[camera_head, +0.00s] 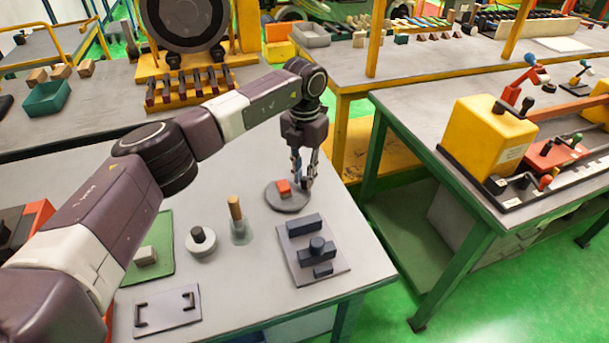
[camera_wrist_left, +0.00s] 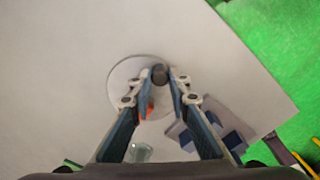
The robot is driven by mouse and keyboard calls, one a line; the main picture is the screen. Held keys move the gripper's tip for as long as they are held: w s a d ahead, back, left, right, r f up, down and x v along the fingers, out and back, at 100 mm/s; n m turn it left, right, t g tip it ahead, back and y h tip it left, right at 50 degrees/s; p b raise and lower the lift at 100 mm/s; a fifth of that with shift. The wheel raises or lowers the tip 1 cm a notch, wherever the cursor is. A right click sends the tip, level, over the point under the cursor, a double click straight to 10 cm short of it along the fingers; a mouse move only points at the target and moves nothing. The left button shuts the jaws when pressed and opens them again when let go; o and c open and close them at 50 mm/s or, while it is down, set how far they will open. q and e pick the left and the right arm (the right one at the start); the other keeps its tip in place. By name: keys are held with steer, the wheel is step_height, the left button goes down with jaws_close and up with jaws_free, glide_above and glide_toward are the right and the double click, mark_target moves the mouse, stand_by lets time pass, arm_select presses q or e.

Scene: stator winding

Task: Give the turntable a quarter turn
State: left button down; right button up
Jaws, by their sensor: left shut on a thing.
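The turntable is a round grey disc (camera_head: 287,204) on the grey table, near its far right edge; it also shows in the left wrist view (camera_wrist_left: 122,80). An orange-red block (camera_head: 284,187) sits on it, partly hidden by a finger in the left wrist view (camera_wrist_left: 149,109). My left gripper (camera_head: 302,184) reaches down from above at the disc's right side. In the left wrist view its fingertips (camera_wrist_left: 160,74) are shut on a small dark knob (camera_wrist_left: 159,72) near the disc's rim. My right gripper is not in view.
Close by stand a glass with a wooden-handled tool (camera_head: 238,228), a white round piece with a dark knob (camera_head: 200,241), and a grey plate with dark blocks (camera_head: 335,268). A green mat (camera_head: 160,225) lies left. The table's right edge drops to green floor.

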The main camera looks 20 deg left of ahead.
arm_select(q)
steer(key=shift+r, duration=0.1)
steer(key=c, duration=1.8)
jaws_free()
step_height(320, 180, up, 12)
